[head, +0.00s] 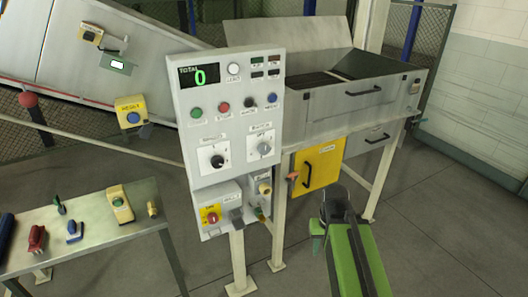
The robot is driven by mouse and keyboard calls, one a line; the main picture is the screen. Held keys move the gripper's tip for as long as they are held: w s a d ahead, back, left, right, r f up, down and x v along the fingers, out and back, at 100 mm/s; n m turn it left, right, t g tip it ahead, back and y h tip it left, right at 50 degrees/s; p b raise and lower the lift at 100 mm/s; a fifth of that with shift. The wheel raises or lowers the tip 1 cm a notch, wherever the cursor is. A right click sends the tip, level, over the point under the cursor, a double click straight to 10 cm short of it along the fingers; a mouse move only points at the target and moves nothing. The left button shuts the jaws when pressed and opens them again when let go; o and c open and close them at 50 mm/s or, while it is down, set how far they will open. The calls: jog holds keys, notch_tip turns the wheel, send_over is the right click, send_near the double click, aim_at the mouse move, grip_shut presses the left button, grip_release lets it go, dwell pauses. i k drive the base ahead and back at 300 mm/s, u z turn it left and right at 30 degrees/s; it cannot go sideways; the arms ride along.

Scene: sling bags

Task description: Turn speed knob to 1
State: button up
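A grey control panel (234,120) stands upright at the centre of the head view. Low on its face are two rotary knobs on white dials: a black one (217,161) at left and a grey one (264,148) at right. Their labels and pointer settings are too small to read surely, so I cannot tell which is the speed knob. My gripper (333,203) is at the end of the green arm, right of and below the panel, apart from both knobs. Its fingers are dark and unclear.
The panel display (200,75) reads TOTAL 0, with several buttons below it. A yellow door (319,167) and a steel hopper (352,95) are at right. A table (105,232) with small parts stands at lower left. Grey floor is open between.

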aim_at(217, 162)
jog(key=z, duration=1.55)
jog(key=k, duration=1.7)
jog(key=u, duration=1.6)
jog(key=i, duration=1)
jog(key=z, duration=0.05)
